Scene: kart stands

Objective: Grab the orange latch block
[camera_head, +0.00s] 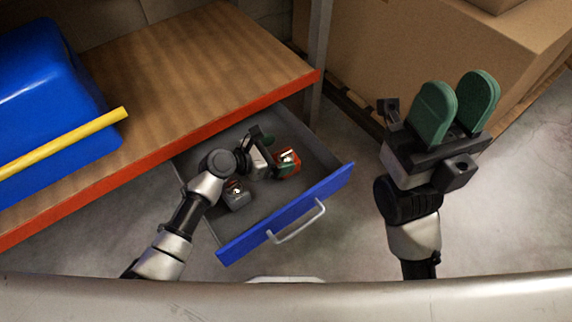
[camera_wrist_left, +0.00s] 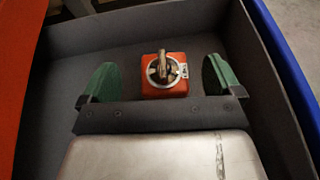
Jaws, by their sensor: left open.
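The orange latch block (camera_head: 290,157) lies in the open drawer, toward its right back part. It has a metal knob and a small pale label on top, clear in the left wrist view (camera_wrist_left: 152,89). My left gripper (camera_head: 275,153) reaches down into the drawer at the block. In the left wrist view my left gripper (camera_wrist_left: 160,80) is open, with one green finger on each side of the block and a visible gap to both. My right gripper (camera_head: 456,106) is open and empty, with green pads, outside the drawer on the right.
The drawer (camera_head: 320,190) has grey walls and a blue front with a pale handle (camera_head: 297,222). A grey block (camera_head: 237,196) lies nearer in the drawer. Above is a wooden shelf (camera_head: 190,60) with an orange edge and a blue bin (camera_head: 50,80). Cardboard boxes (camera_head: 400,40) stand at the back right.

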